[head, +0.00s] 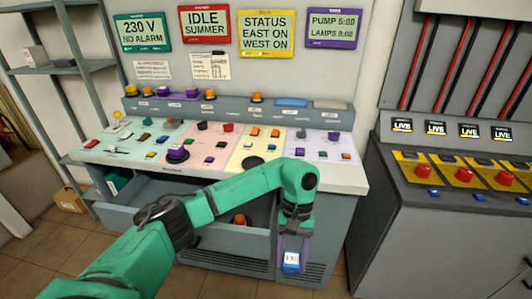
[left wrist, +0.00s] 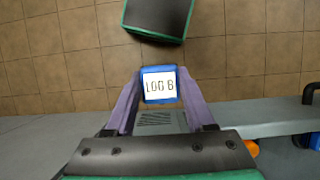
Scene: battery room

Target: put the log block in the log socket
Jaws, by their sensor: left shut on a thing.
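My left gripper (head: 291,246) is shut on a blue block with a white label, the log block (head: 291,261). It holds the block low in front of the desk, below the worktop edge. In the left wrist view the log block (left wrist: 160,86) sits between the two purple fingers, and its label reads "LOG B". The control desk (head: 345,178) carries several coloured panels with buttons and knobs; I cannot make out which feature is the log socket. My right gripper is not in view.
An open drawer (head: 130,212) sticks out under the desk, with an orange-topped thing (head: 240,220) inside. A grey cabinet (head: 430,235) with red knobs stands at the right. Shelves (head: 95,40) and a cardboard box (head: 70,200) are at the left. Tiled floor lies below.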

